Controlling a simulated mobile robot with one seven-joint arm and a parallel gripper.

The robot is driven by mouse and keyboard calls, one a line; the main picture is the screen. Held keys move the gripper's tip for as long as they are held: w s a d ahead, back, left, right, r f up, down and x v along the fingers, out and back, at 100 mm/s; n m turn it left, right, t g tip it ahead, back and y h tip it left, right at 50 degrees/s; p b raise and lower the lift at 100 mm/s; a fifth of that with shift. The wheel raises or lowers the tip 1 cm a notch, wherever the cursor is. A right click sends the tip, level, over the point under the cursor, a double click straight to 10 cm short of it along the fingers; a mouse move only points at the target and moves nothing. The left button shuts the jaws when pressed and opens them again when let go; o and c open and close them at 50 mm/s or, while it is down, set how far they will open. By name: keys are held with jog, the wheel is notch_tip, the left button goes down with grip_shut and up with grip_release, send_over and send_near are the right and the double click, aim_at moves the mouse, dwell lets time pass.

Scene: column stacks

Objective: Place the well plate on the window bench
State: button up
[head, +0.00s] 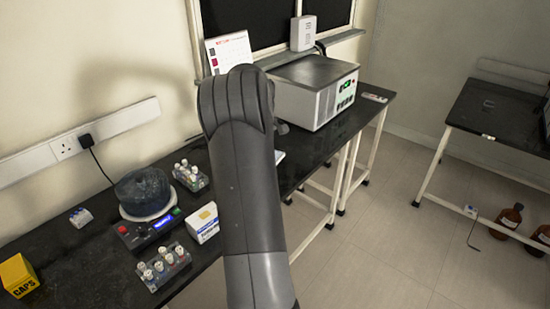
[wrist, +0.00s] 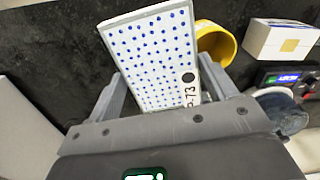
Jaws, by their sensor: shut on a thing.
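The well plate (wrist: 150,50) is a white slab with rows of blue dots, and the number 73 shows near one end in the wrist view. My gripper (wrist: 162,66) is shut on it, one finger at each long side. The plate appears above a dark bench top. In the head view my own arm hides the gripper; a small white edge beside the arm cannot be identified. The black bench (head: 320,149) below the dark window (head: 250,20) runs along the wall in the head view.
In the wrist view a yellow round container (wrist: 228,42) lies just beyond the plate, near a white box (wrist: 275,42). In the head view a grey instrument (head: 318,92), vial racks (head: 163,268) and a stirrer (head: 150,232) occupy the bench. Another black bench (head: 495,108) stands at right, with brown bottles (head: 508,219) below.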

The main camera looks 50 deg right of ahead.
jog(key=s+d+f+m, duration=0.2)
jog(key=s+d+f, duration=0.2)
jog(key=s+d, duration=0.3)
jog(key=w+a+f, duration=0.1)
jog(key=w+f, duration=0.1)
jog(key=w, duration=0.1)
jog(key=w+f, duration=0.3)
jog(key=w, duration=0.1)
jog(key=w+a+f, duration=0.1)
jog(key=w+f, duration=0.2)
jog(key=w, duration=0.1)
jog(key=shift+w+a, duration=0.25)
jog(key=shift+a, duration=0.1)
jog(key=shift+f, duration=1.95)
jog(key=o, duration=1)
jog(key=shift+f, duration=0.15)
